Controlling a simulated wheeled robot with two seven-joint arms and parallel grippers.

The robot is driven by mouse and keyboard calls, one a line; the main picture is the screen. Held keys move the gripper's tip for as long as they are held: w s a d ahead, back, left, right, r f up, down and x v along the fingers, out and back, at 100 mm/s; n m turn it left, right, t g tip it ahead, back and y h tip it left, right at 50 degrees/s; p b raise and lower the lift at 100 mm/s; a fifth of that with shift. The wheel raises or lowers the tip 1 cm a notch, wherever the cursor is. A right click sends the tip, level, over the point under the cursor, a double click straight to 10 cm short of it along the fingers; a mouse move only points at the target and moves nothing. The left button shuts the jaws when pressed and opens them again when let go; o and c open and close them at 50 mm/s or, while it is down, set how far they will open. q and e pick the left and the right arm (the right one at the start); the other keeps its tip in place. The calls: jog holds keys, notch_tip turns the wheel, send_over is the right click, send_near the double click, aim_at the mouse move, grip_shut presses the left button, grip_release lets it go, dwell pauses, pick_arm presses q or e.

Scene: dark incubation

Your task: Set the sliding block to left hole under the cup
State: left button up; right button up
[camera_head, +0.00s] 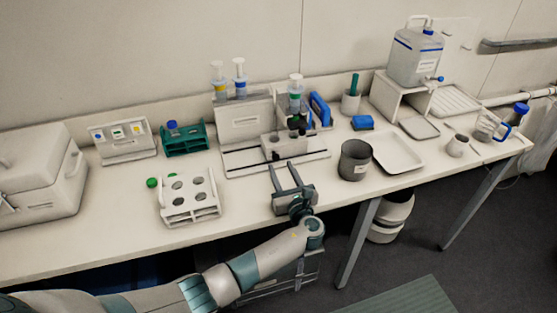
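The sliding block (284,147) is a small white block with round holes. It sits on the front of a white stand (243,128) on the table. A dark cup-like part (297,121) is above the block's right side, below a syringe with green contents (295,92). Exact hole alignment is too small to tell. My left gripper (282,166) is just in front of the block, its two fingers apart and pointing at it. The fingers look empty, and I cannot tell whether they touch the block. My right gripper is not in view.
A white tube rack (188,198) stands to the left of my gripper, with a green rack (186,139) behind it. A dark grey beaker (354,160) and a white tray (398,153) stand to the right. The table front (240,218) near my arm is clear.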

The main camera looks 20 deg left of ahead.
aim_at(277, 159)
pick_arm(q)
jog(key=shift+p+x, duration=0.3)
jog(key=shift+x, duration=1.7)
grip_shut()
